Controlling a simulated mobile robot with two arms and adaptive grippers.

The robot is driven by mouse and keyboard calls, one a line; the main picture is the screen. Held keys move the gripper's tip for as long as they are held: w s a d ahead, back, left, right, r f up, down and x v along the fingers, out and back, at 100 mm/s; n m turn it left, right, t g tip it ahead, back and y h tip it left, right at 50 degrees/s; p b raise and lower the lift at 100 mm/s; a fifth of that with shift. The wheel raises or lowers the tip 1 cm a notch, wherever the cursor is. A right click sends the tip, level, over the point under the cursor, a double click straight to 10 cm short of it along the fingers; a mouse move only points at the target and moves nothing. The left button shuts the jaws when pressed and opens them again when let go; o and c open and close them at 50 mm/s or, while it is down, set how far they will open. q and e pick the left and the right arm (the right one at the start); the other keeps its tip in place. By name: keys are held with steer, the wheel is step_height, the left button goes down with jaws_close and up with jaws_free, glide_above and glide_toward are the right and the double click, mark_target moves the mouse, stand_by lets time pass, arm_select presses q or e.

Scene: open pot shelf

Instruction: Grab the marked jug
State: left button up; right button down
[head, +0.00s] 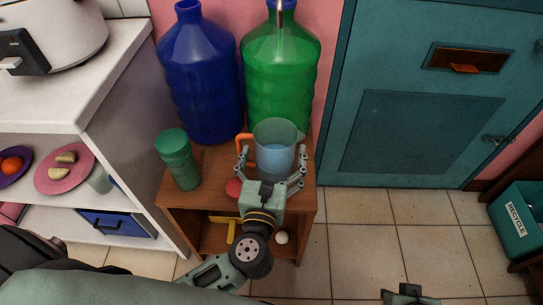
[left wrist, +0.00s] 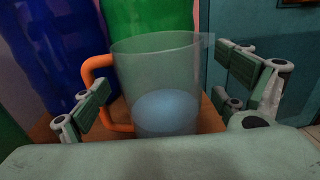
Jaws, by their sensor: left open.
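The jug (head: 275,140) is clear, with an orange handle (head: 245,143) on its left side and a bluish lower part. It stands upright on the small wooden stand (head: 215,160). My left gripper (head: 271,165) is open, with one finger on each side of the jug. In the left wrist view the jug (left wrist: 165,80) is between the spread fingers, and the handle (left wrist: 88,80) is near the left finger. I see no clear mark on the jug. My right gripper (head: 408,294) shows only partly at the bottom edge, away from the stand.
A green cup (head: 178,158) stands left of the jug. Large blue (head: 200,80) and green (head: 281,75) bottles stand close behind. A red round thing (head: 233,188) is beside my left gripper. A white shelf unit (head: 130,120) is left; the tiled floor (head: 360,240) is clear.

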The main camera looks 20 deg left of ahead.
mark_target(278, 128)
arm_select(q)
steer(key=w, duration=0.3)
steer(key=shift+w+a, duration=0.35)
steer(key=shift+w, duration=0.05)
steer(key=c, duration=1.5)
steer(key=shift+r, duration=0.1)
steer(key=shift+r, duration=0.1)
